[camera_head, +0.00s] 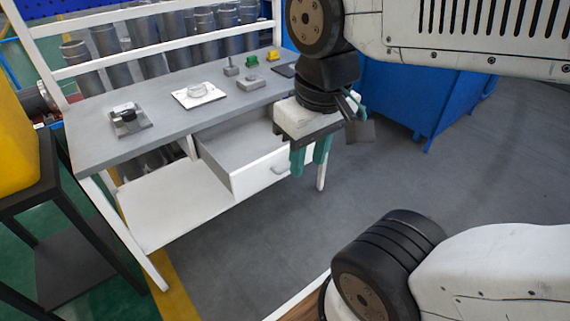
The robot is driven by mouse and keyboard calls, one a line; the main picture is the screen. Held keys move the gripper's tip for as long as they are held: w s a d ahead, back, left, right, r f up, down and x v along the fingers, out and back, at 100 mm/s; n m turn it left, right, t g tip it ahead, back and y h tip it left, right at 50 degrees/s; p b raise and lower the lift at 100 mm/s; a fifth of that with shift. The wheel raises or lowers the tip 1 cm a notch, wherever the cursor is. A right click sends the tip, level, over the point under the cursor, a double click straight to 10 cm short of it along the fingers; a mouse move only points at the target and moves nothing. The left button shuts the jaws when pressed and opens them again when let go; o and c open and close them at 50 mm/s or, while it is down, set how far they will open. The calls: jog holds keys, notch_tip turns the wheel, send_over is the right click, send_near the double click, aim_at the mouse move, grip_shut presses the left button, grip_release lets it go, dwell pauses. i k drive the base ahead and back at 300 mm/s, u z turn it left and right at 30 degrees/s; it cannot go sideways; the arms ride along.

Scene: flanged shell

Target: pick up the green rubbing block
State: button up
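A small green block (252,60), seemingly the rubbing block, lies on the grey tabletop (165,90) near its back right. A yellow block (272,57) sits just right of it. My gripper (309,168) hangs in front of the table's right end, above and before the drawer, well apart from the green block. Its two green fingers point down with a narrow gap between them, and nothing shows in the gap.
A grey block (251,82), a grey post on a base (231,67), a white round part on a plate (197,94) and a dark fixture (128,117) stand on the tabletop. An open drawer (262,172) juts out below. A blue bin (405,95) stands right.

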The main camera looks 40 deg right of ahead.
aim_at(252, 62)
jog(key=z, duration=0.5)
jog(key=k, duration=1.2)
jog(key=z, duration=1.35)
jog(key=i, duration=1.65)
jog(key=z, duration=0.45)
jog(key=i, duration=1.9)
jog(key=u, duration=0.35)
jog(key=i, duration=0.95)
jog(key=u, duration=1.5)
jog(key=i, duration=0.9)
jog(key=u, duration=1.15)
jog(key=i, duration=0.55)
jog(key=u, duration=0.05)
